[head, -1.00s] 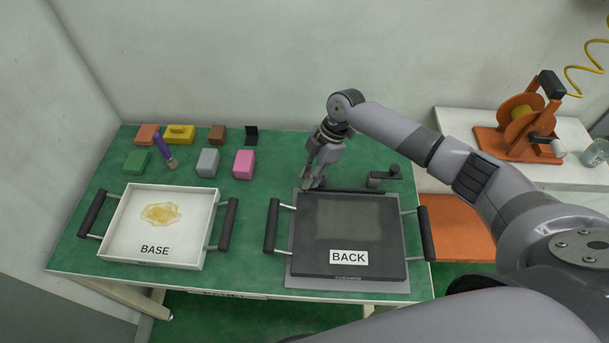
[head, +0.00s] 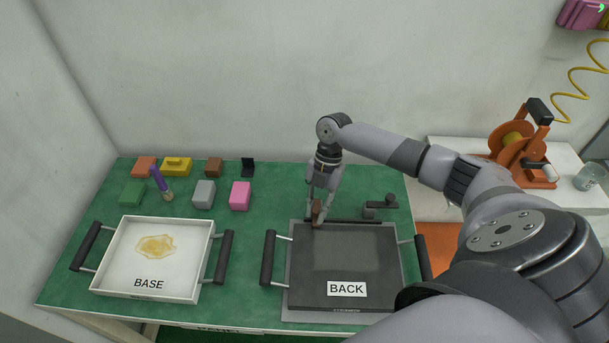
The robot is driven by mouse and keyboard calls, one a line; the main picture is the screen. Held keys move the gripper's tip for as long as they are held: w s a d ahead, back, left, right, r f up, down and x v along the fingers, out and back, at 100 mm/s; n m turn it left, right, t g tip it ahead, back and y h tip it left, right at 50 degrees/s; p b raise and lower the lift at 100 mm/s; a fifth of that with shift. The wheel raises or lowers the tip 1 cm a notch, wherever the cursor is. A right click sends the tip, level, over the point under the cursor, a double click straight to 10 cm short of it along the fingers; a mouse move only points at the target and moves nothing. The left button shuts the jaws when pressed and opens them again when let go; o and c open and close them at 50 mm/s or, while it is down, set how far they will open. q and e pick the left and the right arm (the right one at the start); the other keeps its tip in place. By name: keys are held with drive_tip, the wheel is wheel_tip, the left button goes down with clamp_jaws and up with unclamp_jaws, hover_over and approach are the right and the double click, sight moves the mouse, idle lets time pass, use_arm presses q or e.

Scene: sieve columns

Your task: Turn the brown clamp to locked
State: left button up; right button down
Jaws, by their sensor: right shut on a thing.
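The brown clamp (head: 317,213) is a small upright piece at the back left edge of the dark sieve frame labelled BACK (head: 300,297). My right gripper (head: 318,208) points down from behind the frame and is shut on the clamp. The fingers cover part of the clamp, so its exact turn angle is hard to read. A black bar (head: 352,221) runs along the back edge of the frame, to the right of the clamp. A dark grey clamp-like piece (head: 380,208) stands behind the frame's back right. My left gripper is out of view.
A white tray labelled BASE (head: 204,262) with black handles sits on the left of the green table (head: 250,240). Several coloured blocks and a purple-handled brush (head: 160,181) lie at the back left. An orange reel (head: 516,155) stands on the side table.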

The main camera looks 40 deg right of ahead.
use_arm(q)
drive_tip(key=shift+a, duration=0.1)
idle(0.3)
use_arm(e)
drive_tip(key=c, duration=1.4)
unclamp_jaws()
drive_tip(key=shift+c, duration=0.2)
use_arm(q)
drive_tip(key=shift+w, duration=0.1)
use_arm(e)
drive_tip(key=v, duration=1.2)
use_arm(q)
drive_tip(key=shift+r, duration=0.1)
use_arm(e)
drive_tip(key=shift+d, duration=0.1)
